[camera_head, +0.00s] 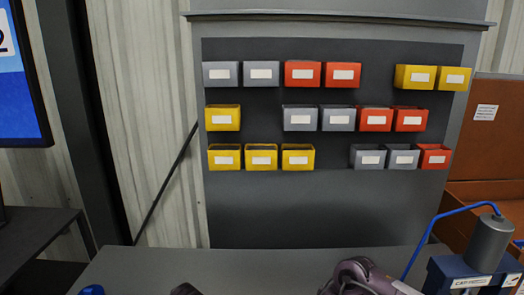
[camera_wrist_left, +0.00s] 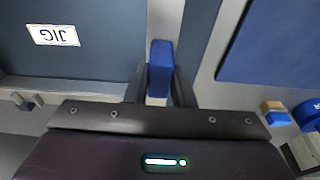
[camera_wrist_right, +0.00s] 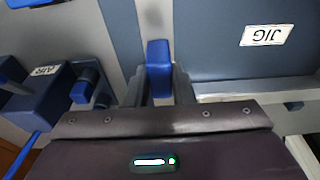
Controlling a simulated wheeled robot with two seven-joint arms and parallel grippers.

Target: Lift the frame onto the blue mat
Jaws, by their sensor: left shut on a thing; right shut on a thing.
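In the left wrist view my left gripper (camera_wrist_left: 163,85) is shut on an upright blue handle (camera_wrist_left: 161,62). In the right wrist view my right gripper (camera_wrist_right: 158,88) is shut on a similar blue handle (camera_wrist_right: 158,60). A slate-coloured panel with a white JIG label (camera_wrist_left: 52,35) lies beside the left handle; the panel also shows in the right wrist view (camera_wrist_right: 220,60). I cannot tell whether this panel is the frame itself. A flat blue surface, seemingly the blue mat (camera_wrist_left: 275,45), shows at the right of the left wrist view. The head view shows neither handle.
A blue device labelled AIR (camera_wrist_right: 40,85) stands left of my right gripper. In the head view, a blue device with a grey cylinder (camera_head: 488,243) and blue hose stands at the lower right. A wall panel (camera_head: 330,215) holds several coloured bins above the grey bench (camera_head: 250,268).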

